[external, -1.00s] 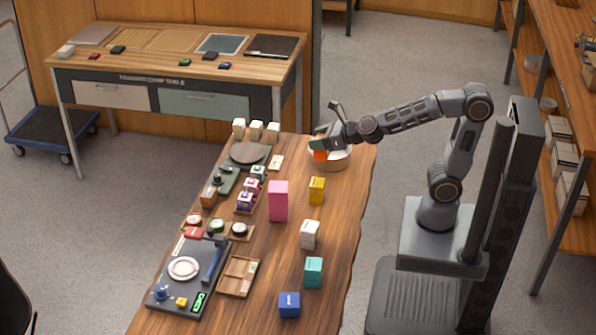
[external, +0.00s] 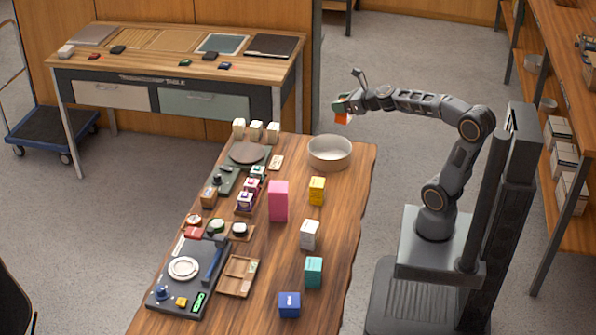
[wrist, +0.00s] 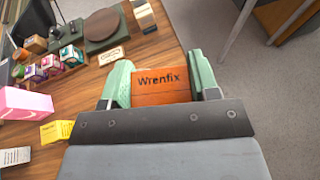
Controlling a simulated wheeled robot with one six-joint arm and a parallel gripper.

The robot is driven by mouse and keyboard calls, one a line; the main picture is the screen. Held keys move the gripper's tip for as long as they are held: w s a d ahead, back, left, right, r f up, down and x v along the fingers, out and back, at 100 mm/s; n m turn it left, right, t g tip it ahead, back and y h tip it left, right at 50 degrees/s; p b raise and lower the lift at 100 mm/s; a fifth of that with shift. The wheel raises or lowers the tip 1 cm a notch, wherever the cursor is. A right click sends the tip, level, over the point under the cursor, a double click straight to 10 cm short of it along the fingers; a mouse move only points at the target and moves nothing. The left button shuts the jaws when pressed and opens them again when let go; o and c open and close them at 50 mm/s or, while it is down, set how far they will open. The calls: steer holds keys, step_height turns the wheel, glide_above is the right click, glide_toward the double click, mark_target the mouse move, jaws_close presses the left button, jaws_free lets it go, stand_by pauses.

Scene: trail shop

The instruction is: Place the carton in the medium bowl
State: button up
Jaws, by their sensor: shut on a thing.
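My gripper (external: 342,108) is shut on an orange carton (external: 342,118). In the wrist view the carton (wrist: 161,86), lettered "Wrenfix", sits between the two green fingers. The gripper holds it raised, and in the external view it shows above and slightly right of the bowl. The pale round bowl (external: 330,163) stands at the far right end of the wooden table, and no contents show in it.
On the wooden table (external: 262,292) stand a pink box (external: 278,201), a yellow box (external: 316,190), a white box (external: 309,234), a teal box (external: 313,272) and a blue box (external: 289,304). A round dark board (external: 248,152) lies left of the bowl.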

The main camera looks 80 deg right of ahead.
steer(key=shift+w+a+r+n+y, duration=0.15)
steer(key=shift+a+r+n+y, duration=0.2)
steer(key=shift+a+n+y, duration=0.15)
steer(key=shift+w+a+r+n+y, duration=0.1)
steer(key=shift+a+r+n+y, duration=0.25)
steer(key=shift+a+y, duration=0.2)
step_height(320, 180, down, 8)
steer(key=a+n+b, duration=0.1)
steer(key=b, duration=0.3)
steer(key=shift+a+y, duration=0.2)
steer(key=shift+y, duration=0.25)
steer(key=shift+f+b, duration=0.2)
steer(key=shift+b, duration=0.2)
steer(key=shift+f, duration=0.15)
steer(key=o, duration=1)
